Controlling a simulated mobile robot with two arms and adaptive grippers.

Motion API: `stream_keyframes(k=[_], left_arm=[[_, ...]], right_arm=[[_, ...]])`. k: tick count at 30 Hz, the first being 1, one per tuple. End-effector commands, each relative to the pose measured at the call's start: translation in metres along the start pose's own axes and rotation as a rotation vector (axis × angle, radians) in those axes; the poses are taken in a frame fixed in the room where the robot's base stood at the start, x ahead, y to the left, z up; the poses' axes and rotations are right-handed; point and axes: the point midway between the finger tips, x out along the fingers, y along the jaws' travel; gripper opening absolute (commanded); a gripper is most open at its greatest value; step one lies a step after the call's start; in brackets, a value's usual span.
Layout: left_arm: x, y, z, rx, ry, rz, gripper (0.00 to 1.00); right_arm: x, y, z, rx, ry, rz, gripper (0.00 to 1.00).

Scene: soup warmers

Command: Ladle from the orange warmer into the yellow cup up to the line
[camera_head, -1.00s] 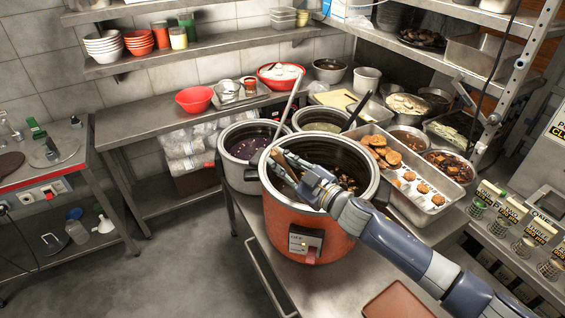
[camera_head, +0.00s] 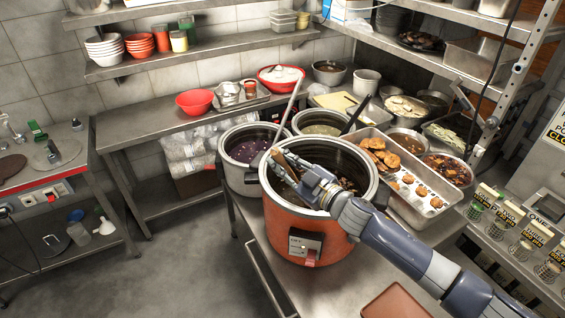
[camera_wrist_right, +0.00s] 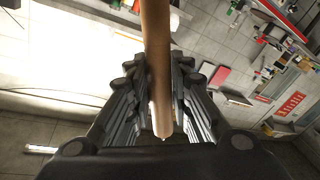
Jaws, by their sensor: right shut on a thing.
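The orange warmer (camera_head: 285,225) stands on the steel table in the head view, its pot open with dark soup (camera_head: 350,184) inside. My right gripper (camera_head: 291,170) is over the pot's left part, shut on a brown handle (camera_head: 277,157). In the right wrist view the handle (camera_wrist_right: 156,60) runs between the fingers of the right gripper (camera_wrist_right: 160,85). The handle's far end is hidden, so I cannot see a ladle bowl. My left gripper is not in view.
A pot of purple soup (camera_head: 246,150) and a pale soup pot (camera_head: 320,126) stand behind the warmer, with utensils in them. A metal tray of fried food (camera_head: 428,208) is close on the right. A brown tray (camera_head: 397,303) lies at the front. Open floor is at left.

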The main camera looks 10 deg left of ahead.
Motion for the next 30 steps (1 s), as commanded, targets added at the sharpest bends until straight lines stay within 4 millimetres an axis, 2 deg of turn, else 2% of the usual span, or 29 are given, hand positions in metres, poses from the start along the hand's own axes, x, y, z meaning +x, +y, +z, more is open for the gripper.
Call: stream_keyframes(k=[1,22,30], left_arm=[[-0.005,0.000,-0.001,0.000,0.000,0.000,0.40],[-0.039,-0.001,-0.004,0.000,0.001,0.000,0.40],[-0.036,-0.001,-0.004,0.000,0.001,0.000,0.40]], right_arm=[[0.000,0.003,-0.006,-0.004,0.003,0.001,0.00],[0.000,0.019,-0.037,-0.004,0.003,0.000,0.00],[0.001,0.025,-0.047,-0.006,0.005,0.000,0.00]])
